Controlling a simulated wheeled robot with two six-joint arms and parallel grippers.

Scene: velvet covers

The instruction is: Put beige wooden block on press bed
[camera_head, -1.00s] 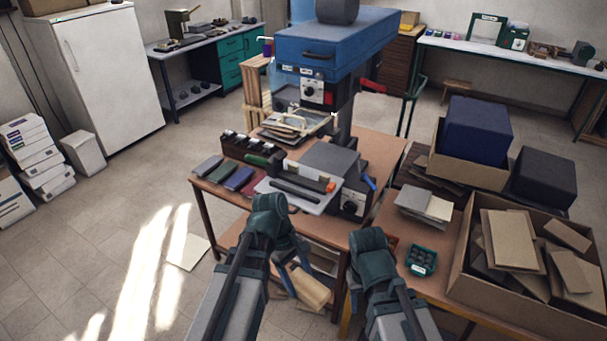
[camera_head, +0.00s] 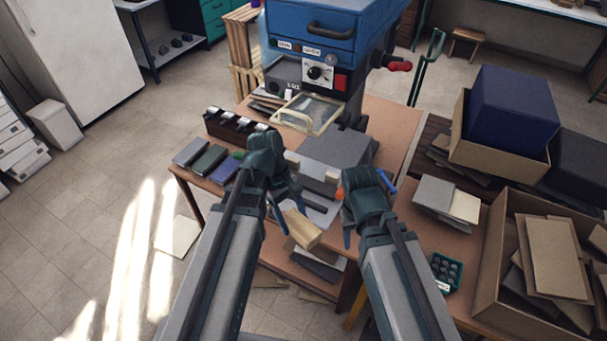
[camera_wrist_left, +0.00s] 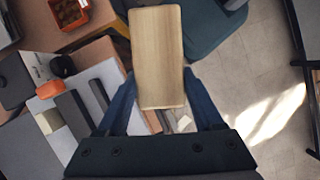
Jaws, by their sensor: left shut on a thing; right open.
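The beige wooden block (camera_head: 301,228) is a pale, oblong piece with visible grain. My left gripper (camera_head: 284,205) is shut on it and holds it in the air by the table's front edge. In the left wrist view the block (camera_wrist_left: 157,55) lies between the two blue fingers. The blue press (camera_head: 312,40) stands behind, with a grey base (camera_head: 335,150) and a light plate (camera_head: 318,214) at its front. My arm and the block partly hide that plate, and I cannot tell exactly where the bed ends. My right gripper (camera_head: 362,222) is open and empty, right of the block.
Dark, green and blue books (camera_head: 208,160) and a dark rack (camera_head: 235,127) stand left of the press. A green tray (camera_head: 446,271) and a stack of boards (camera_head: 446,198) lie right. A carton of boards (camera_head: 490,265) fills the far right.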

